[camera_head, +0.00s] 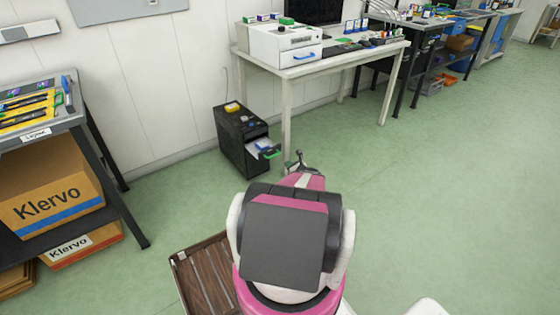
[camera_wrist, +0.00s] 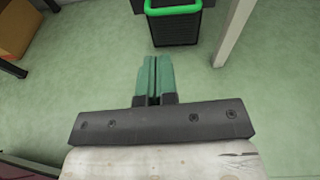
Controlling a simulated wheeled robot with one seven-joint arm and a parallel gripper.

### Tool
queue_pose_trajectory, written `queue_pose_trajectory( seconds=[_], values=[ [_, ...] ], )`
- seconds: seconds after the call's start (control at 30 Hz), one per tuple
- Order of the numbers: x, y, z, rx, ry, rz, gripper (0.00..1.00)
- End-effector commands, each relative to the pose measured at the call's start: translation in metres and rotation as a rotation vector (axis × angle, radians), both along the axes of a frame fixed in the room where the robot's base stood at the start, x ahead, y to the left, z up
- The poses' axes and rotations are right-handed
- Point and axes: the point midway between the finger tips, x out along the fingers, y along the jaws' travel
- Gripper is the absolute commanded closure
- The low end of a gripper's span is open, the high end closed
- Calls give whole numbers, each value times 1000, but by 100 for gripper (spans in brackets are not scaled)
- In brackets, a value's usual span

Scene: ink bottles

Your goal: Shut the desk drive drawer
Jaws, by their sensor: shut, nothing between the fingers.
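A small black cabinet (camera_head: 238,132) stands on the floor beside the white desk. Its drawer (camera_head: 259,145) is pulled open to the right, with blue and white things inside and a green handle (camera_head: 271,154) on its front. In the wrist view, the dark drawer front (camera_wrist: 177,30) and bright green handle (camera_wrist: 173,9) are at the top, ahead of my fingers. My gripper (camera_wrist: 152,60) is shut and empty, with its green fingers together, apart from the drawer in the picture. In the head view, my gripper (camera_head: 297,160) shows small near the drawer, partly hidden behind my arm.
The white desk (camera_head: 335,58) has a leg just right of the cabinet. A white unit (camera_head: 284,42) with a blue-handled drawer stands on it. A dark shelf with cardboard boxes (camera_head: 52,185) is at left. A brown slatted crate (camera_head: 205,268) is beside my base. Green floor is free to the right.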

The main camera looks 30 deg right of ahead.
Motion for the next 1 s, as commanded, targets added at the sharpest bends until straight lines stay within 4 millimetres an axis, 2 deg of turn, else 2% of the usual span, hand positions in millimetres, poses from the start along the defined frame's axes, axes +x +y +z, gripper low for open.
queue_pose_trajectory(
  seconds=[0.03, 0.1, 0.27, 0.8, 1.0],
  values=[
    [-2, -10, -5, 22, -5, -27, 100],
    [-4, -15, -7, 43, -9, -49, 100],
    [6, -17, -10, 52, -13, -57, 100],
    [99, -7, -31, 47, -12, -53, 100],
    [123, -5, -35, 47, -13, -54, 100]
  ],
)
